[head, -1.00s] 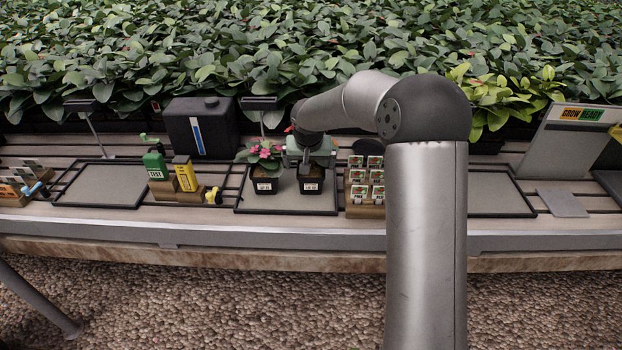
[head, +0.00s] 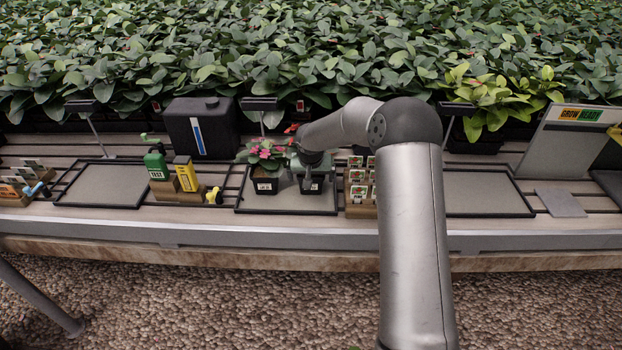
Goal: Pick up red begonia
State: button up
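Two small black pots with white labels stand side by side on the middle tray (head: 240,205). The left pot holds a pink-flowered plant (head: 265,152) with green leaves. My gripper (head: 312,174) is low over the right pot (head: 312,187), with its fingers down at about the pot's rim. It hides most of whatever grows there. A small patch of red (head: 292,128) shows just behind my gripper's left side; I cannot tell if it belongs to the plant in the right pot. Whether the fingers touch the pot or are closed is not clear.
A wooden block with seed packets (head: 358,190) stands close right of the tray. A green bottle (head: 155,163) and a yellow box (head: 185,174) stand to the left. A black canister (head: 200,128) is behind. Empty trays (head: 100,184) (head: 488,193) lie on both sides.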

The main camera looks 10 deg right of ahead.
jog(key=c, duration=1.2)
jog(key=shift+r, duration=0.1)
